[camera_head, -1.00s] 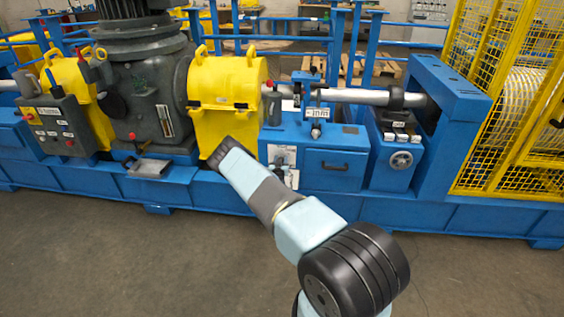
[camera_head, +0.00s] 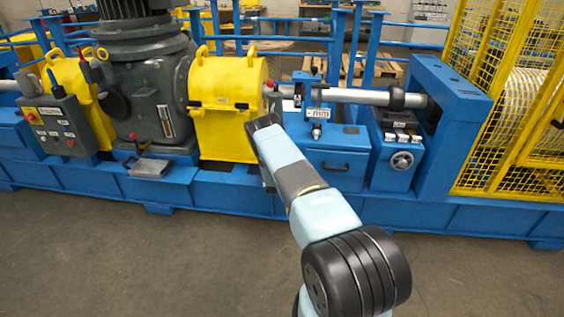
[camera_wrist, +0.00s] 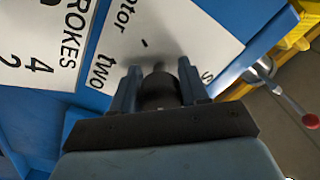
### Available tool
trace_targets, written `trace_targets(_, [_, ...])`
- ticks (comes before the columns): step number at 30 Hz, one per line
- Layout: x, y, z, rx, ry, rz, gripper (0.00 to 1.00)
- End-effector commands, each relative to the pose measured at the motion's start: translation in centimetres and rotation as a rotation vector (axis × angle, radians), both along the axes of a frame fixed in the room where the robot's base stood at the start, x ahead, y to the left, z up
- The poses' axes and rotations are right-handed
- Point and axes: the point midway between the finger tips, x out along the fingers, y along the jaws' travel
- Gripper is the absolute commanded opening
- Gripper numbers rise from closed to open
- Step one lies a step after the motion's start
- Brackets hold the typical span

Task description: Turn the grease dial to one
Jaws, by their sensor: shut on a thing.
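The grease dial (camera_wrist: 158,93) shows in the wrist view as a dark round knob on a white plate (camera_wrist: 165,35). The plate carries the words "two" and "motor" and a short black mark. My gripper (camera_wrist: 160,74) has one finger on each side of the knob and is shut on it. The fingers and the wrist hide part of the plate, so I cannot tell where the dial points. In the head view my arm's dark end (camera_head: 262,123) is at the lower right of the yellow cover. The dial is hidden there.
A second label (camera_wrist: 45,40) reads "STROKES", 4 and 2. A lever with a red ball (camera_wrist: 311,120) is at the right of the wrist view. The yellow cover (camera_head: 226,100), blue cabinet (camera_head: 340,165) and handwheel (camera_head: 402,160) stand along the machine. The floor in front is clear.

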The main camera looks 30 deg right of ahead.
Motion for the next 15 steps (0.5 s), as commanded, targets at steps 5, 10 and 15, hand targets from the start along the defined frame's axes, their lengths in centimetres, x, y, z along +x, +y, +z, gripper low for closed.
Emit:
trace_targets(5, [-0.44,0.00,-0.67,0.067,-0.031,-0.003,0.14])
trace_targets(10, [-0.42,0.12,-0.72,0.100,-0.051,-0.001,0.14])
trace_targets(15, [-0.43,0.14,-0.75,0.110,-0.058,-0.001,0.14])
